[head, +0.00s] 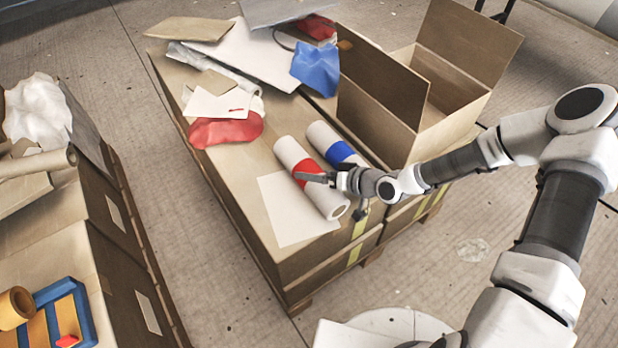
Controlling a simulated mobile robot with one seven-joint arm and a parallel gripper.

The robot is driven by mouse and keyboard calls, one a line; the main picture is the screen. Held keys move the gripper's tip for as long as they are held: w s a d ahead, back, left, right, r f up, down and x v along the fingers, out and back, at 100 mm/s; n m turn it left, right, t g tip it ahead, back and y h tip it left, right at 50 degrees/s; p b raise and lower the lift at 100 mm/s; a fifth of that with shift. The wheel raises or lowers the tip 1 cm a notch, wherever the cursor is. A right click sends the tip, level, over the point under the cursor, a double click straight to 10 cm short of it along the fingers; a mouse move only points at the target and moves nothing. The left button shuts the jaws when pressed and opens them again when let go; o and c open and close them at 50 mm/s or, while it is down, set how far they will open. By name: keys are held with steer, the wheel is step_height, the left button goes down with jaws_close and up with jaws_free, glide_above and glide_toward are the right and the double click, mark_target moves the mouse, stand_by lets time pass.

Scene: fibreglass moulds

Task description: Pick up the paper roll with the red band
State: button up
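The paper roll with the red band (293,155) lies on a cardboard box top (262,231). It is white, with the red band around its middle and its hollow near end facing the front right. My gripper (303,176) reaches in from the right and overlaps the red band. The fingers look thin from here, and I cannot tell whether they are open, shut or touching the roll. Part of the band is hidden behind them. A second white roll with a blue band (340,153) lies just to the right, roughly parallel and partly hidden by my gripper.
A white sheet (289,214) lies left of the roll. Red cloth (226,131), blue cloth (316,68) and other sheets lie behind. An open cardboard box (459,115) stands to the right. Another loaded box stack (110,255) stands left, across a floor gap.

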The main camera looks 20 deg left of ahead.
steer(key=shift+a, duration=0.1)
steer(key=shift+c, duration=0.2)
jaws_close()
steer(key=shift+r, duration=0.1)
